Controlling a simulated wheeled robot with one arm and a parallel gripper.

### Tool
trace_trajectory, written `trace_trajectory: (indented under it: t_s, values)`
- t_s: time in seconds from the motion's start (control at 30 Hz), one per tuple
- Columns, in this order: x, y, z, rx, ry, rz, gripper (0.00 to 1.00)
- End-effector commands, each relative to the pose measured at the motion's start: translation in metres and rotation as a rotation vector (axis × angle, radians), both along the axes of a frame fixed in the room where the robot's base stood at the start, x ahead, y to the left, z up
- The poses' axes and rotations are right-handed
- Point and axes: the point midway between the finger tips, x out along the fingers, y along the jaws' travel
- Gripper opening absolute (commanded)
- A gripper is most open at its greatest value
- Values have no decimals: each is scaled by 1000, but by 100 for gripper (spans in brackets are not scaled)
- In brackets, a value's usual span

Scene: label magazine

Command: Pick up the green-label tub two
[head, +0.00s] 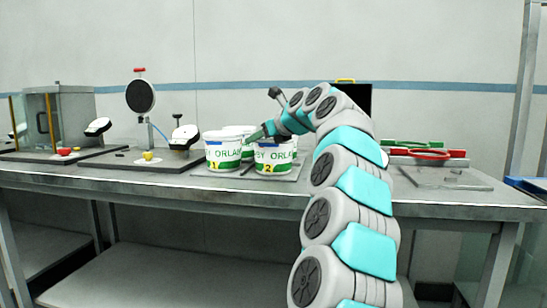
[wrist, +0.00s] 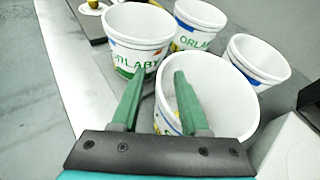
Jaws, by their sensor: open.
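The green-label tub two (head: 272,159) is a white open-topped tub with green lettering and a yellow "2", at the front right of a group of tubs on a grey tray. In the wrist view it is the nearest tub (wrist: 232,98). My gripper (head: 258,134) is open at its rim. In the wrist view the green fingers (wrist: 159,76) are spread, the right one overlapping the tub's opening and the left one outside its left wall. Contact cannot be told. Part of the label shows between the fingers.
Tub one (head: 222,152) stands close on the left, also in the wrist view (wrist: 137,42). Two more tubs (wrist: 198,22) (wrist: 257,60) stand behind. A small fixture with a yellow knob (head: 148,156) is further left. Red and green clamps (head: 428,153) lie right of my arm.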

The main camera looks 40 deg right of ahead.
Motion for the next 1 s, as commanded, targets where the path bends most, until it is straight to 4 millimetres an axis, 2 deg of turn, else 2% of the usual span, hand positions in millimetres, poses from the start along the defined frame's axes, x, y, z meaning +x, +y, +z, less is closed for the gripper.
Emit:
trace_trajectory:
  t_s: [0.07,0.47,1.0]
  values:
    - [0,0,0,0,0,0,45]
    - [0,0,-1,0,1,0,0]
    - [0,0,-1,0,2,1,0]
